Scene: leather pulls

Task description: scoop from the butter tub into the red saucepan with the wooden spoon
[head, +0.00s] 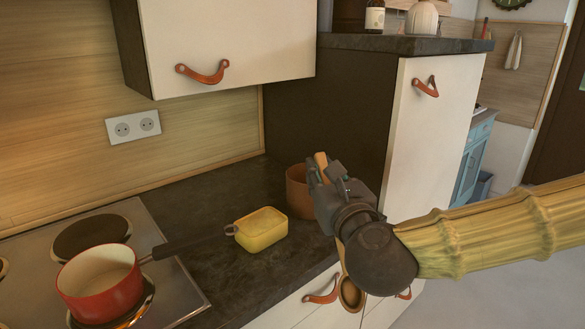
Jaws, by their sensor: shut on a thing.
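The red saucepan (86,300) stands on the front burner of the hob at the lower left. The yellow butter tub (262,235) sits on the dark worktop, right of the saucepan. My gripper (322,177) is shut on the wooden spoon (350,294), to the right of the tub. The spoon's handle end shows above my jaws, and its bowl hangs below, in front of the drawers. The middle of the spoon is hidden by my gripper.
A brown pot (298,190) stands behind my gripper, partly hidden by it. The burner under the saucepan glows orange; the rear burner (90,236) is empty. A wall cabinet (228,40) hangs above the worktop. A tall cabinet (430,130) stands at the right.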

